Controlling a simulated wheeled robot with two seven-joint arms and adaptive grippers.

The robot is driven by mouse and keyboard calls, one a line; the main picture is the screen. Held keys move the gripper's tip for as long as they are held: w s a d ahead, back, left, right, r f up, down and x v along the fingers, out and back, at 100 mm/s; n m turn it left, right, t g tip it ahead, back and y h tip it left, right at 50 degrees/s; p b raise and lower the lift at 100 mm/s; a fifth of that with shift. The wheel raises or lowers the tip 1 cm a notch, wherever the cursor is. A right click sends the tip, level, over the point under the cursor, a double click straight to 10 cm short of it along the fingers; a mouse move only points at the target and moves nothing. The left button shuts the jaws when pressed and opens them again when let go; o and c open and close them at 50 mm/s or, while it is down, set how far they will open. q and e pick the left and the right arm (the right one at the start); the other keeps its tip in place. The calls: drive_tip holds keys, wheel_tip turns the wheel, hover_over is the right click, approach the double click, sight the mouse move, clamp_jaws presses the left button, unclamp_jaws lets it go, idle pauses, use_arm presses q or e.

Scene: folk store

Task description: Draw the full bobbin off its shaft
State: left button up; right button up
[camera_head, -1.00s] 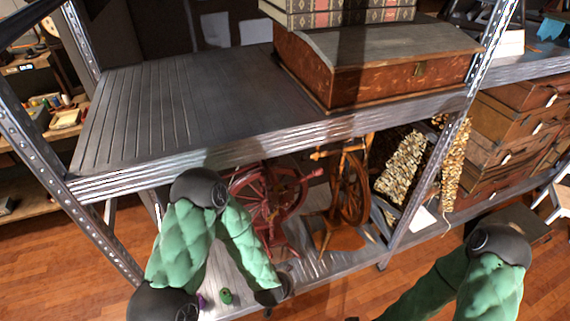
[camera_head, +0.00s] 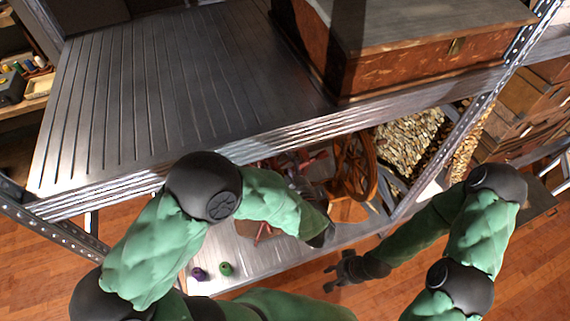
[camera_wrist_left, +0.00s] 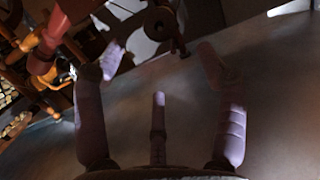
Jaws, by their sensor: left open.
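A red spinning wheel stands on the lower shelf in the head view, largely hidden behind my left forearm; its red turned parts (camera_wrist_left: 50,38) show at the upper left of the left wrist view. I cannot make out the full bobbin or its shaft clearly. A dark wooden part (camera_wrist_left: 163,24) stands ahead of the fingers. My left gripper (camera_wrist_left: 160,70) is open with spread lilac-tipped fingers and nothing seen between them; its wrist is beside the wheel in the head view. My right gripper (camera_head: 333,276) has its fingers apart, in front of the lower shelf, empty.
A brown spinning wheel (camera_head: 354,166) stands right of the red one. A purple spool (camera_head: 198,273) and a green spool (camera_head: 225,268) stand on the lower shelf's front left. The upper shelf (camera_head: 180,90) overhangs, bearing a wooden box (camera_head: 420,70). A metal post (camera_head: 500,85) rises at right.

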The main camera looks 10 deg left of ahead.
use_arm(q)
drive_tip(key=b+x, duration=0.2)
drive_tip(key=x, duration=0.2)
drive_tip(key=shift+w+a+f, duration=0.15)
drive_tip(key=shift+f, duration=0.05)
drive_tip(key=shift+b+x, duration=0.8)
drive_tip(key=shift+x, duration=2.05)
drive_tip(key=shift+r, duration=0.1)
drive_tip(key=c, duration=0.8)
drive_tip(key=shift+c, duration=0.2)
drive_tip(key=f+p+v, duration=0.2)
drive_tip(key=p+v, duration=0.2)
drive_tip(key=v, duration=0.8)
drive_tip(key=shift+s+d+f, duration=0.2)
drive_tip(key=shift+s+d, duration=0.05)
drive_tip(key=shift+s, duration=0.05)
